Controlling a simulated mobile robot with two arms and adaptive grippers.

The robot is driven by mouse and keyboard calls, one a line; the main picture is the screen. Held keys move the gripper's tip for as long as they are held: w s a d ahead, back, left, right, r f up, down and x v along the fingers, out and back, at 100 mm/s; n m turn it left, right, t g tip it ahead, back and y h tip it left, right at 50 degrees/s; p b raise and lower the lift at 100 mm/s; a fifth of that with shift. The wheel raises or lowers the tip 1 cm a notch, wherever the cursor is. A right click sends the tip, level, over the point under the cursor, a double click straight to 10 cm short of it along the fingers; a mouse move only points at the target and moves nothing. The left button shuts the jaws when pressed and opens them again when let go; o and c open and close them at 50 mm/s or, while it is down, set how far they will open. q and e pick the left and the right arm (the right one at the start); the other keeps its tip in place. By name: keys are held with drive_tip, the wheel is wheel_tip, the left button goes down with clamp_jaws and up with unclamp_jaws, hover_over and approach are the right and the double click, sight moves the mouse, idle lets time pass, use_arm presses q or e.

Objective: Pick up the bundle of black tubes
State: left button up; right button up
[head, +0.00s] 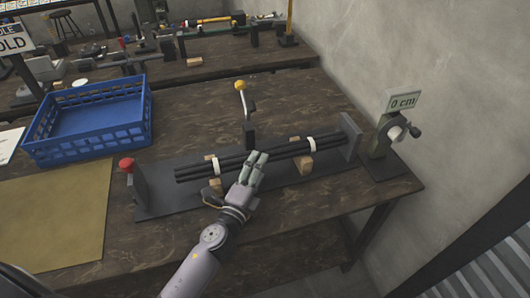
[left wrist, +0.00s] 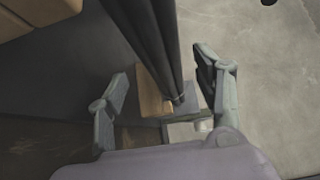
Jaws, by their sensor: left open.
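The bundle of black tubes (head: 285,151) lies across wooden blocks on the dark press base (head: 157,203), bound with white bands near both ends. My left gripper (head: 257,160) is at the middle of the bundle, with its fingers over it in the head view. In the left wrist view the bundle (left wrist: 158,45) runs between the two spread fingers of the left gripper (left wrist: 162,90). The fingers look apart from the tubes, with gaps on both sides. My right gripper does not show.
A lever with a yellow knob (head: 240,86) stands behind the bundle. A post with a "0 cm" display (head: 403,101) stands at the right end, near the wall. A red knob (head: 127,164) is at the left end. A blue crate (head: 87,155) sits at the left.

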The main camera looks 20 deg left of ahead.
use_arm(q)
drive_tip(key=w, duration=0.2)
drive_tip(key=w+p, duration=0.1)
drive_tip(key=w, duration=0.2)
drive_tip(key=shift+w+d+r, duration=0.15)
drive_tip(key=shift+w+d, duration=0.05)
drive_tip(key=shift+w, duration=0.1)
drive_tip(key=shift+s, duration=0.1)
clamp_jaws()
idle(0.4)
drive_tip(key=shift+r, duration=0.15)
idle(0.4)
